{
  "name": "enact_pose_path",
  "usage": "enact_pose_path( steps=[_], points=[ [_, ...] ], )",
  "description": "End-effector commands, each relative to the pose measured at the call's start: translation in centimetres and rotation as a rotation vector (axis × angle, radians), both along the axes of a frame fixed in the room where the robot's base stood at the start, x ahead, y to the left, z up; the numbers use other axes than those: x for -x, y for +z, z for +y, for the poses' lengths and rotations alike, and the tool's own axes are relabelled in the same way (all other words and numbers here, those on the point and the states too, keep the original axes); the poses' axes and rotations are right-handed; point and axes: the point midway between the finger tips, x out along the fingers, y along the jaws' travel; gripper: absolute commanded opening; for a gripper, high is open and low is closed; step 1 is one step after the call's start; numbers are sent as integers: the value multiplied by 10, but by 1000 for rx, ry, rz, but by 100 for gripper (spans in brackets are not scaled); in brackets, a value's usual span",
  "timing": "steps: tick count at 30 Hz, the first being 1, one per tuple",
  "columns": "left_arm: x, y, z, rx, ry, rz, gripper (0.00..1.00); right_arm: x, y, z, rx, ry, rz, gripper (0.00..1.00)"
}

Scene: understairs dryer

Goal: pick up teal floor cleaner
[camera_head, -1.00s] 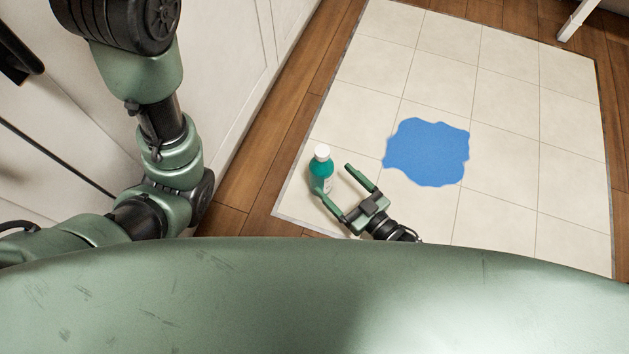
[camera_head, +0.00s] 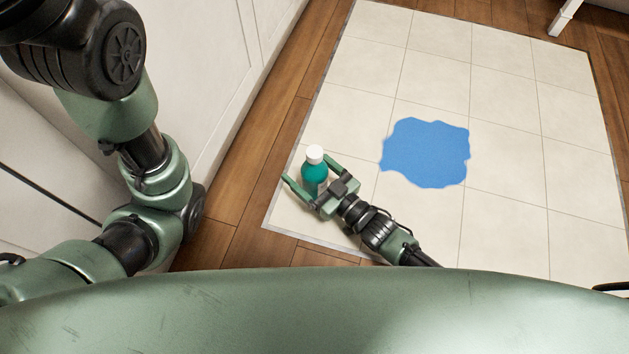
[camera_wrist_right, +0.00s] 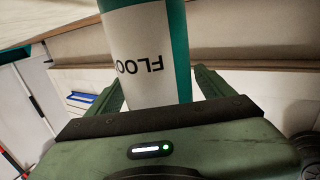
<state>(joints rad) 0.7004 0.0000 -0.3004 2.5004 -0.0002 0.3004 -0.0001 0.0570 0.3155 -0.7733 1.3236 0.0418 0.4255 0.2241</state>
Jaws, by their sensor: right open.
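The teal floor cleaner (camera_head: 314,172) is a teal bottle with a white cap, standing upright on the pale tiles near their left edge. My right gripper (camera_head: 308,170) is open around it, with one finger on each side of the bottle. In the right wrist view the bottle (camera_wrist_right: 150,50), with a white label reading "FLOO" upside down, stands between the two green fingers. I cannot tell whether the fingers touch it. My left arm is at the left of the head view, and its gripper is not in view.
A blue patch (camera_head: 427,152) lies on the tiled area (camera_head: 500,205) to the right of the bottle. Wooden flooring (camera_head: 235,205) borders the tiles. White cabinet panels (camera_head: 215,70) stand at the left. A white leg (camera_head: 565,17) shows at the top right.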

Motion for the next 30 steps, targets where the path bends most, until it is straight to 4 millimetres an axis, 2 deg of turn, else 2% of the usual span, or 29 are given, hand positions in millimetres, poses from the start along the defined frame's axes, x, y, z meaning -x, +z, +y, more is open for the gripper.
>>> enact_pose_path(
  steps=[4, 5, 13, 23, 30],
  points=[
    [0, 1, 0, 0, 0, 0, 36, 0, 1, 0, 0, 0, 0, 82],
    [0, 1, 0, -1, 0, -1, 36, 0, 1, 0, 0, 0, 0, 77],
    [0, 1, 0, -1, 0, 0, 36, 0, 1, 0, 0, 0, 0, 2],
    [0, 3, 0, -1, 0, 0, 36, 0, 5, 0, -2, 0, -4, 0],
    [0, 21, 0, 0, 0, 1, 36, 0, 28, 0, -3, 0, -4, 0]
  ],
)
